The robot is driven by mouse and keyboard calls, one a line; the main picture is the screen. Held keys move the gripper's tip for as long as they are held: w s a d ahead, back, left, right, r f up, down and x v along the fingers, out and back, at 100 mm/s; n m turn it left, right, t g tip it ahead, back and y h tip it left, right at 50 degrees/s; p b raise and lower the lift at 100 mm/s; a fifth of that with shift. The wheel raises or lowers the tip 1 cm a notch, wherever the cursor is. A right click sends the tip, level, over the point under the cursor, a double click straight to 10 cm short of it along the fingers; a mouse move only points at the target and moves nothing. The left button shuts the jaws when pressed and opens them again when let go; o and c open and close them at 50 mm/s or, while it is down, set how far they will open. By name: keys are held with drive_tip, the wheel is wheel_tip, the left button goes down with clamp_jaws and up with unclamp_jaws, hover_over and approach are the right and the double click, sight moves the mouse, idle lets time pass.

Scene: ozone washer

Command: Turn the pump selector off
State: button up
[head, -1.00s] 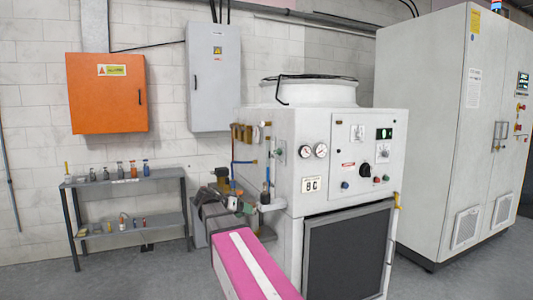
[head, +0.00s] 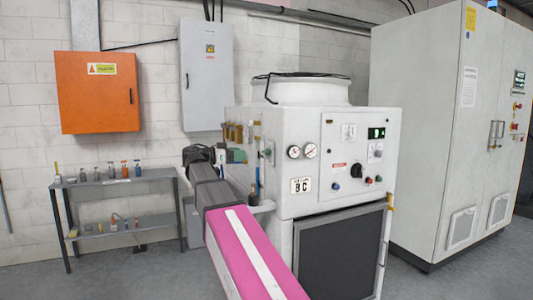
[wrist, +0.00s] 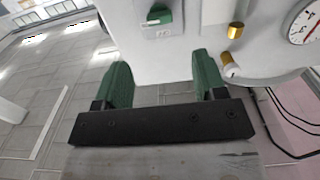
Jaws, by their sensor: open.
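A green selector knob (wrist: 160,14) on the white machine's side face is in the wrist view at the top; its small label below is unreadable. In the head view the knob (head: 268,152) is small on the side, left of the gauges. I cannot read which control is named pump selector. My gripper (wrist: 162,75) is open and empty. Its two green fingers point toward the white face, with the knob beyond and between them, apart from both. In the head view my gripper (head: 228,156) is beside the machine's left side, partly blurred into its fittings.
Brass fittings (wrist: 236,30) stick out right of the green knob. A low shelf (head: 115,185) with bottles stands left. A tall cabinet (head: 430,130) stands right.

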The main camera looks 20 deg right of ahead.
sight(263, 152)
drive_tip(key=d, duration=1)
drive_tip(key=shift+w+d, duration=0.2)
drive_tip(key=shift+d, duration=0.15)
drive_tip(key=c, duration=0.9)
